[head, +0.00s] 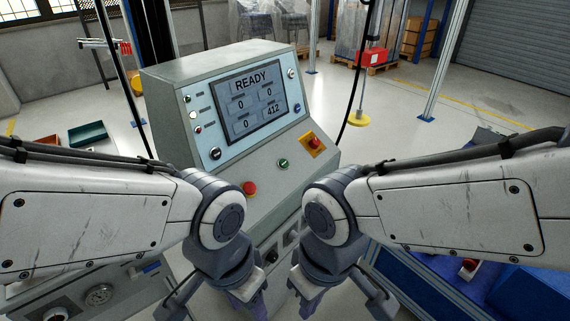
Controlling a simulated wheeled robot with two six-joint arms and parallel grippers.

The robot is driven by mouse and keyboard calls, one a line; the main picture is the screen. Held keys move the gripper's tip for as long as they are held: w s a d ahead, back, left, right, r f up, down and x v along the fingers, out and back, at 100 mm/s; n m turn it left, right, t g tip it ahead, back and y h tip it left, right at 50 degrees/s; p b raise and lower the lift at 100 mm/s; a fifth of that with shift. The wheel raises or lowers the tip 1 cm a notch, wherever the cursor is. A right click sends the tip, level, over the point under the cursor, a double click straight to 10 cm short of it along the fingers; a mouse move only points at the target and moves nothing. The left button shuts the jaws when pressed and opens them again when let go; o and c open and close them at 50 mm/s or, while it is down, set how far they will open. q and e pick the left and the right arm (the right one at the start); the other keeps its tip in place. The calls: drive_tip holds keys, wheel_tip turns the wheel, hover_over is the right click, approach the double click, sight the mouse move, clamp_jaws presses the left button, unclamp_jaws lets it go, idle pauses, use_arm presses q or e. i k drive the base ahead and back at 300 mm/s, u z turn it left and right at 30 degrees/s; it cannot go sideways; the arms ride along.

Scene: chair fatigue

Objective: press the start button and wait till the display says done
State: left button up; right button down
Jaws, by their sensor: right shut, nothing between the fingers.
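The grey control console (215,58) stands ahead of me. Its display (250,103) reads READY, with boxes showing 0, 0, 0 and 412. On the sloped panel below are a green button (284,163), a red button (250,188), and a red mushroom button on a yellow base (314,142). No start label is readable. My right gripper (305,305) points down, shut and empty, below and in front of the panel, apart from the buttons. My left gripper (250,303) hangs beside it, also clear of the buttons; its fingertips run toward the bottom edge and their gap is unclear.
Small knobs and lamps flank the display. A black cable (357,75) hangs right of the console. A blue-topped bench (425,285) stands at the lower right. Green (87,134) and red bins lie on the floor at left. Space above the sloped panel is clear.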

sight(284, 163)
drive_tip(key=k, duration=1.35)
drive_tip(key=u, duration=0.5)
drive_tip(key=i, duration=0.5)
drive_tip(key=u, duration=0.8)
drive_tip(key=i, duration=0.65)
drive_tip(key=z, duration=0.65)
drive_tip(key=i, duration=0.65)
drive_tip(key=z, duration=0.7)
